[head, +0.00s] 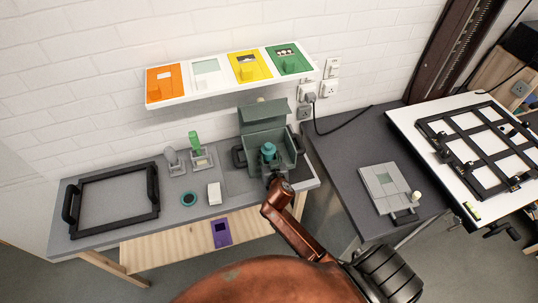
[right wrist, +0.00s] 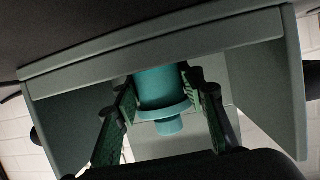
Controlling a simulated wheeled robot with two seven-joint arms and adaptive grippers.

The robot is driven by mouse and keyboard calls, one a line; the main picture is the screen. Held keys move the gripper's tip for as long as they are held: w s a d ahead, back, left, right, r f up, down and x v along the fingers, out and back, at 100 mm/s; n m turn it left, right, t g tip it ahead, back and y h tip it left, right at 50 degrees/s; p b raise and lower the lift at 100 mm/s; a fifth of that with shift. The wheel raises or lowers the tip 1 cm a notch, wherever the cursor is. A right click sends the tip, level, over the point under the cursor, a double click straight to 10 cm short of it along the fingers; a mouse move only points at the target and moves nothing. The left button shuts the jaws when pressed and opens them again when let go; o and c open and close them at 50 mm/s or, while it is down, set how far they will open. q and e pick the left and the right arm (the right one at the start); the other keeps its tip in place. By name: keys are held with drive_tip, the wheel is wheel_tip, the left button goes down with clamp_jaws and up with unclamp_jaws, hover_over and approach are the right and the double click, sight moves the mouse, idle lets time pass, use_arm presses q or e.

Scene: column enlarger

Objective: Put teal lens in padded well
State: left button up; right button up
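The teal lens (head: 268,151) is inside the open grey-green housing (head: 287,151) on the bench. In the right wrist view the lens (right wrist: 161,90) shows a wide body, a flange and a small end. My right gripper (head: 269,171) reaches into the front of the housing. In the right wrist view its fingers (right wrist: 160,92) lie against both sides of the lens and look shut on it. A round teal-rimmed dark spot (head: 189,199) is on the bench to the left; it may be the padded well, but its padding is too small to tell. My left gripper is out of view.
A white block (head: 214,194) and small grey stands (head: 175,163) are left of the housing. A black-handled frame (head: 115,199) lies at the bench's left end. A shelf (head: 230,81) with coloured panels hangs above. The housing's side walls flank my right gripper.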

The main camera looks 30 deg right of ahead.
drive_tip(key=o, duration=0.3)
drive_tip(key=shift+s+a+f+g, duration=0.1)
drive_tip(key=shift+f+g, duration=0.05)
drive_tip(key=shift+f, duration=0.4)
drive_tip(key=shift+s+a+f+g, duration=0.1)
drive_tip(key=shift+f+g, duration=0.05)
drive_tip(key=shift+f, duration=0.35)
drive_tip(key=shift+d, duration=0.2)
drive_tip(key=shift+r, duration=0.3)
drive_tip(key=v, duration=0.8)
drive_tip(key=r+p+v, duration=0.1)
drive_tip(key=v, duration=0.3)
drive_tip(key=shift+w, duration=0.1)
